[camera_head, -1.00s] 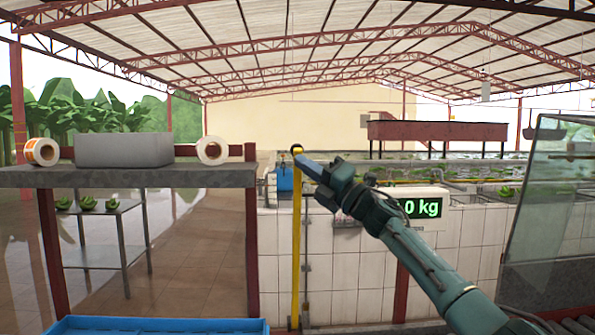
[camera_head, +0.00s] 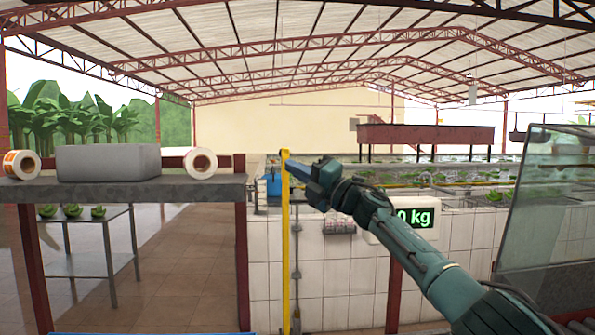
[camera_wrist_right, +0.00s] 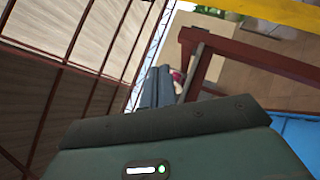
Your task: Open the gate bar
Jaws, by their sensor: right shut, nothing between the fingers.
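The gate bar is a narrow yellow bar (camera_head: 285,245) standing upright in the head view, in front of the white tiled wall. A yellow strip, likely the same bar, crosses the top right of the right wrist view (camera_wrist_right: 262,12). My right gripper (camera_head: 292,166) is shut and empty, with its tips close beside the bar's upper end. I cannot tell whether they touch it. Its dark fingers also show in the right wrist view (camera_wrist_right: 160,88). My left gripper is not in view.
A grey shelf (camera_head: 120,192) with two label rolls and a grey block stands left of the bar. A weighing display (camera_head: 418,217) sits behind my right arm. A glass panel (camera_head: 545,200) stands at the right. A blue edge (camera_head: 150,333) shows at the bottom left.

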